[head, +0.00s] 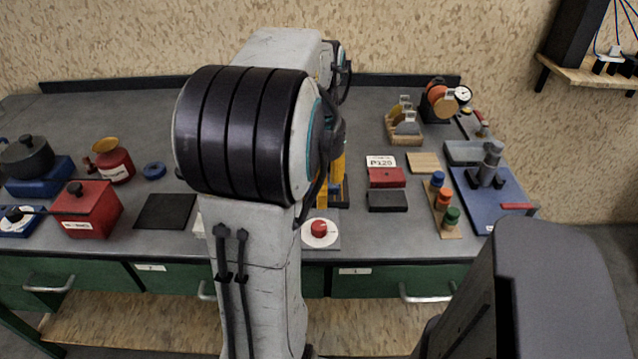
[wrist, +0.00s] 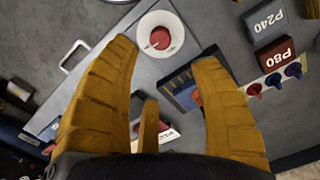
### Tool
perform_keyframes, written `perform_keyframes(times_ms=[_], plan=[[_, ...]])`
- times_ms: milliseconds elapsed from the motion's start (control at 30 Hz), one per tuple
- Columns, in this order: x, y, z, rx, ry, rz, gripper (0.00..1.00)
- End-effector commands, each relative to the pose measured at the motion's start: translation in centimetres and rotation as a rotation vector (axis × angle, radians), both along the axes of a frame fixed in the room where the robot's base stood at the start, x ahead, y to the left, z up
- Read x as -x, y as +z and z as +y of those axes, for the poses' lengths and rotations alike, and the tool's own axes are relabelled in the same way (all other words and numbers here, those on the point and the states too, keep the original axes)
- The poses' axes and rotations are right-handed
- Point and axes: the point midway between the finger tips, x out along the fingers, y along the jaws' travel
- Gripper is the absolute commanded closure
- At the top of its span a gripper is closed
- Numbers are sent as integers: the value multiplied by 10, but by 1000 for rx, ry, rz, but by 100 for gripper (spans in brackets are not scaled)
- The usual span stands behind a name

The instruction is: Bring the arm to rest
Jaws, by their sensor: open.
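My gripper (wrist: 165,55) shows in the wrist view as two thick yellow fingers spread wide apart, with nothing held between their tips. A shorter yellow piece stands between them near the palm. In the head view my grey arm rises in the middle of the picture and hides most of the gripper; only bits of yellow show behind it, above the bench (head: 270,120). A red knob on a white round base (wrist: 160,38) lies beyond the fingertips in the wrist view. It also shows in the head view (head: 319,232), near the bench's front edge.
On the left are a red box (head: 88,210), a red jar (head: 112,160) and a dark pot (head: 27,158). On the right are a red block (head: 386,178), a rack with coloured pegs (head: 442,205) and a blue board (head: 505,200). A black mat (head: 166,212) lies bare.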

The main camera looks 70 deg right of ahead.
Motion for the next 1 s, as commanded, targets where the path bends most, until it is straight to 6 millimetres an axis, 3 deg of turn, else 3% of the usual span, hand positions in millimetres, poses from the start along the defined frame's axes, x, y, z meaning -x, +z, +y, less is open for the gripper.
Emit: perform_keyframes(times_ms=[800, 1000], plan=[[0, 1, 0, 1, 9, 0, 43], [-2, -6, -15, 69, 109, -6, 43]])
